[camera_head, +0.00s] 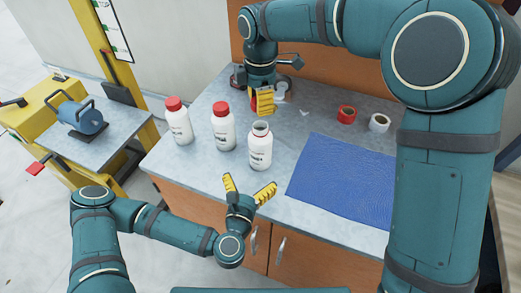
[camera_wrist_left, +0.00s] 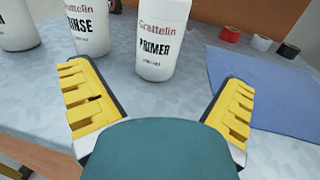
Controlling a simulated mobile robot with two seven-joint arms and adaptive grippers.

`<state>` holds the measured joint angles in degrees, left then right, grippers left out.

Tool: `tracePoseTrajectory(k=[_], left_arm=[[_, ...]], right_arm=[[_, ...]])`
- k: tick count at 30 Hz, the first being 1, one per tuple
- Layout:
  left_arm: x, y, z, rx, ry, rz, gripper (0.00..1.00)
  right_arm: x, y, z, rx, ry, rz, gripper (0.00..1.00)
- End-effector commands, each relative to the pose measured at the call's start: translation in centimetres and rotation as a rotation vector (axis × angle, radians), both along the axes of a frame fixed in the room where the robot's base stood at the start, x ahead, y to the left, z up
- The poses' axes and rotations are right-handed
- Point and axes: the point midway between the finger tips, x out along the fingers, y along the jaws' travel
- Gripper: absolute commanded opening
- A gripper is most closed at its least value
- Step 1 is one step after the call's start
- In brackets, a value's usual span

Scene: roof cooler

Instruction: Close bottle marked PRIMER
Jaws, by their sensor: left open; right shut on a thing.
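The white bottle marked PRIMER (camera_head: 260,155) stands upright on the grey bench with its mouth open and no cap on it. Its label also shows in the left wrist view (camera_wrist_left: 157,48). My left gripper (camera_head: 250,182) is open and empty in front of the bottle, with its yellow fingers (camera_wrist_left: 160,105) spread apart below the bottle in the left wrist view. My right gripper (camera_head: 263,106) is above and behind the bottle, shut on a red cap (camera_head: 254,103) that is mostly hidden by the fingers.
Two white bottles with red caps, the RINSE bottle (camera_head: 222,132) and another bottle (camera_head: 178,124), stand to the left. A blue mat (camera_head: 342,182) lies to the right. A red roll (camera_head: 346,114) and a white roll (camera_head: 379,123) lie behind the mat.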

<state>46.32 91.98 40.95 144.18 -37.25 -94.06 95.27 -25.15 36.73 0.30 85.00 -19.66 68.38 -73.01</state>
Motion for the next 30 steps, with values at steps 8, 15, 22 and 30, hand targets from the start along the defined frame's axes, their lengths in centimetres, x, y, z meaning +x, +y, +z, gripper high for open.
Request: tracePoseTrajectory(k=[8,15,22,30], left_arm=[[3.7,-0.8,0.0,0.003,-0.003,0.0,1.0],[7.8,-1.8,0.1,0.002,-0.003,0.001,1.0],[10.5,-2.4,0.0,0.002,-0.001,0.0,1.0],[11.5,-2.6,0.0,0.001,0.0,0.0,1.0]], right_arm=[[0.0,0.0,0.0,0.0,0.0,-0.001,0.38],[0.0,0.0,0.0,0.0,0.0,-0.001,0.38],[0.0,0.0,0.0,0.0,0.0,-0.001,0.38],[0.0,0.0,0.0,0.0,0.0,-0.001,0.38]])
